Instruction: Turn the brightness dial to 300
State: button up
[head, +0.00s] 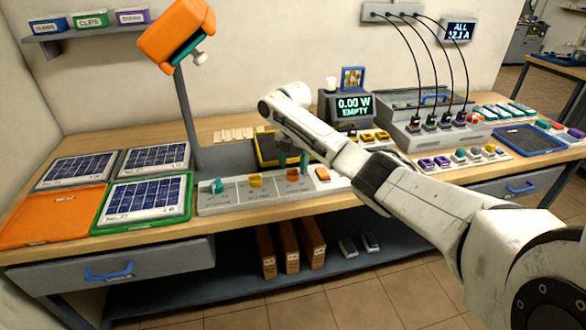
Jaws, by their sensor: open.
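A light grey control panel (235,203) lies along the front of the bench. It carries a teal dial (217,186), a yellow dial (255,181), an orange-brown dial (293,175) and an orange block or button (323,174). The labels and scale marks are too small to read, so I cannot tell which dial is brightness or where any pointer stands. My gripper (293,160) is open, its teal fingers pointing down just above or around the orange-brown dial. I cannot tell if they touch it. My arm reaches in from the right and hides part of the panel's right end.
An orange lamp head (172,38) hangs over the bench on a grey pole. Solar panels (150,192) and an orange tray (55,215) lie at left. A meter (352,106) reads 0.00 W EMPTY. A cabled charger (425,135) and coloured parts stand at right.

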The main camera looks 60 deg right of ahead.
aim_at(293, 173)
jog(key=shift+f, duration=1.3)
jog(key=shift+c, duration=0.2)
jog(key=c, duration=1)
jog(key=shift+m, duration=0.4)
